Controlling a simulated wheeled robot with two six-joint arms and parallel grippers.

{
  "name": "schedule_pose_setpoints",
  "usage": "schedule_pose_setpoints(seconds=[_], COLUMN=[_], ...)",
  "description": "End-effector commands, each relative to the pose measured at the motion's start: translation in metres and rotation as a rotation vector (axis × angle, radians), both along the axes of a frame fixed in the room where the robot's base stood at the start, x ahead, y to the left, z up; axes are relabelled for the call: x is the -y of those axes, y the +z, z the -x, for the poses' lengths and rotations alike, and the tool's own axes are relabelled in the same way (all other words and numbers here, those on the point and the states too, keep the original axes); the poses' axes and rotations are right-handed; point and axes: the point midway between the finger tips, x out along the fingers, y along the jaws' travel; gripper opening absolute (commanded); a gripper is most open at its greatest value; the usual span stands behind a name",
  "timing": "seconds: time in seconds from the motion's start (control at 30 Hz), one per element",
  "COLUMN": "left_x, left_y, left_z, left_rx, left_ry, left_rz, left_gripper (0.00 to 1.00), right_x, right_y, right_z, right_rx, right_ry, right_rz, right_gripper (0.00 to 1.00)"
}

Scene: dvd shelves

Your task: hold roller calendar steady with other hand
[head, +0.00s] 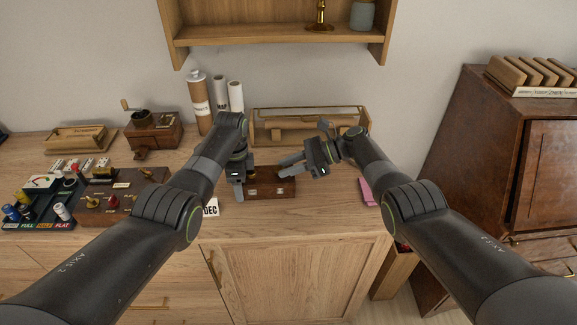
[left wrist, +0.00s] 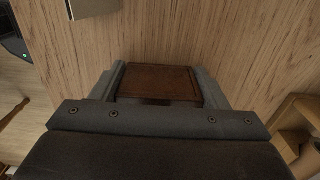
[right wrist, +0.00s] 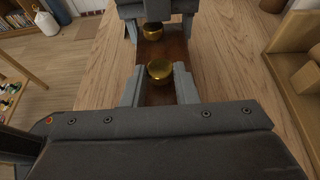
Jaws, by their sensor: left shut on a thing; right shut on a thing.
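The roller calendar (head: 266,189) is a dark brown wooden box lying on the wooden counter, partly hidden by my grippers. My left gripper (head: 239,188) is shut on its left end; in the left wrist view the brown wood (left wrist: 155,82) lies between the fingers. My right gripper (head: 285,169) comes in from the right and reaches over the box. In the right wrist view its fingers are shut around a brass knob (right wrist: 159,69) on top of the box. A second brass knob (right wrist: 152,31) stands beyond it, close to my left gripper.
A white DEC card (head: 211,208) is at the front left, beside my left arm. A pink item (head: 367,191) lies to the right. A wooden tray (head: 310,121) stands behind. Gadgets (head: 95,205) fill the left counter. A wall shelf (head: 275,38) hangs above. The front right counter is clear.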

Motion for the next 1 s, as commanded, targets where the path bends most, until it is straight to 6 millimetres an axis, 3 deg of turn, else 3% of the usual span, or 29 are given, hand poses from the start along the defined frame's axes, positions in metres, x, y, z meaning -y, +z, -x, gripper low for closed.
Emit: schedule_pose_setpoints(seconds=[0.37,0.4,0.53,0.83,1.0], left_x=[0.002,0.002,0.001,0.0,-0.001], left_y=[0.001,0.001,0.0,0.0,0.0], left_z=[0.0,0.0,0.0,0.0,0.0], left_rx=[0.0,0.0,0.001,0.0,0.0], left_ry=[-0.002,-0.002,-0.001,0.002,0.002], left_rz=[0.004,0.004,0.003,0.001,0.0], left_gripper=[0.38,0.38,0.38,0.38,0.38], right_x=[0.001,0.001,0.0,0.001,0.014], right_y=[-0.003,-0.003,-0.002,0.0,0.005], right_z=[0.001,0.001,0.001,0.001,0.0], right_rx=[-0.006,-0.006,-0.005,-0.003,-0.002], right_ry=[0.001,0.001,0.001,0.002,0.001], right_rz=[0.002,0.002,0.0,-0.001,-0.002], right_gripper=[0.04,0.32,0.48,0.49,0.49])
